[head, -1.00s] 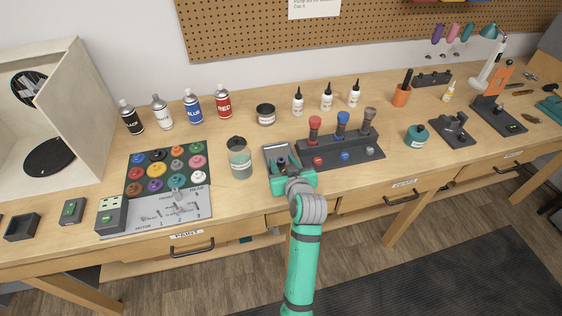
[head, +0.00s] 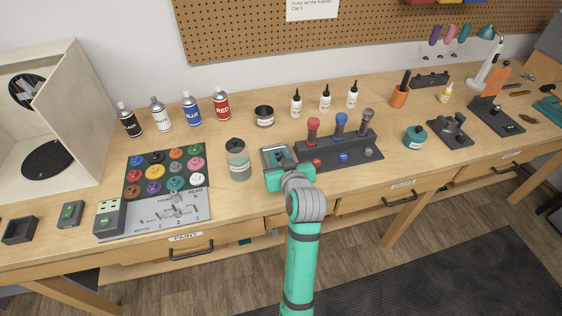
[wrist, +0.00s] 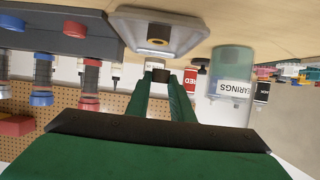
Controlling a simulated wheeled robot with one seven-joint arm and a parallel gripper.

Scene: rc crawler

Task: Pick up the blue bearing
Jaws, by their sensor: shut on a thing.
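My gripper (wrist: 163,80) is shut on a small dark bearing (wrist: 162,75), held between its green fingertips in the wrist view. It shows nearly edge-on and looks almost black, so I cannot make out a blue colour. A shallow grey tray (wrist: 190,27) is beyond the fingertips, with another small bearing with a tan-orange centre (wrist: 157,42) in it. In the head view the tray (head: 266,152) sits on the bench just past my gripper (head: 283,166), whose hand covers its near part. The held bearing cannot be made out there.
A clear jar labelled bearings (head: 238,162) stands just left of the tray. A dark rack with red, blue and grey-handled drivers (head: 340,150) is close on the right. A small dark-lidded tin (head: 264,115) and white bottles stand behind. Bench between jar and tin is free.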

